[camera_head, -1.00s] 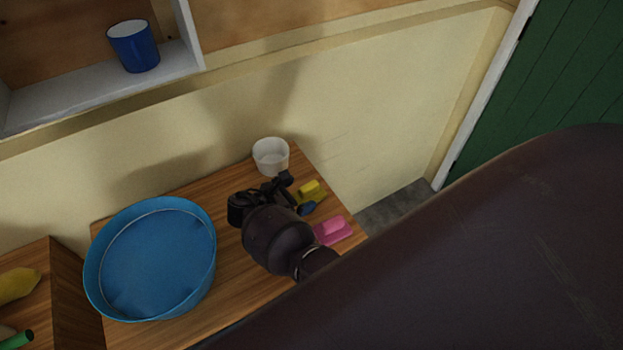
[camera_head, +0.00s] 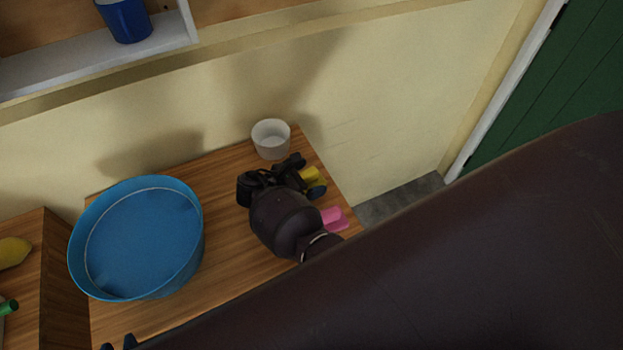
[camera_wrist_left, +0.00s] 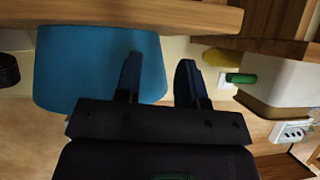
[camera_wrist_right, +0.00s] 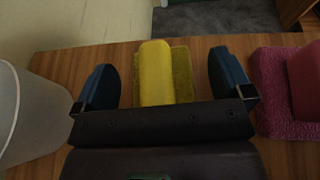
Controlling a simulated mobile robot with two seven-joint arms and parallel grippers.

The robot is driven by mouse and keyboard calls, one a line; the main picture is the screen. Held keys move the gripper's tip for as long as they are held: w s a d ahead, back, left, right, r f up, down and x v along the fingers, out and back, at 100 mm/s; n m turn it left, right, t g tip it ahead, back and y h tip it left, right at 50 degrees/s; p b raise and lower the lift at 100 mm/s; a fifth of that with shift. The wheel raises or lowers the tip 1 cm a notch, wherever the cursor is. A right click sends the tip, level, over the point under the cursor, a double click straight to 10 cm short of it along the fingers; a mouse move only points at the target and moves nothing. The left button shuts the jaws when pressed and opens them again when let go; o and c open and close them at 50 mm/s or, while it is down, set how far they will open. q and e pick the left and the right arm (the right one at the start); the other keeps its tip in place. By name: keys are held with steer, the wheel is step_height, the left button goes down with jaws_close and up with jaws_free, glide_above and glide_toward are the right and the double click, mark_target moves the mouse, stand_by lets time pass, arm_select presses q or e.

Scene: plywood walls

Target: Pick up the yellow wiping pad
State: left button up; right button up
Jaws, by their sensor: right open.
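The yellow wiping pad (camera_head: 311,175) lies on the wooden table near its right edge, partly hidden by my right gripper. In the right wrist view the pad (camera_wrist_right: 156,72) has a bright yellow handle block on a darker olive base. My right gripper (camera_wrist_right: 165,80) is open, with one dark blue finger on each side of the pad and a gap visible on both sides. The pad's near end is hidden behind the gripper body. My left gripper (camera_wrist_left: 159,78) is open and empty, in front of the blue basin (camera_wrist_left: 70,65); its fingertips show at the head view's bottom edge.
A pink pad (camera_head: 334,219) lies on the table near the right gripper. A white cup (camera_head: 271,139) stands at the back, on the gripper's other side. The large blue basin (camera_head: 140,245) fills the table's left part. A wall is behind.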

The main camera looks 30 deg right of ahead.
steer(key=shift+a, duration=0.1)
steer(key=shift+c, duration=0.2)
steer(key=c, duration=1)
steer(key=shift+r, duration=0.1)
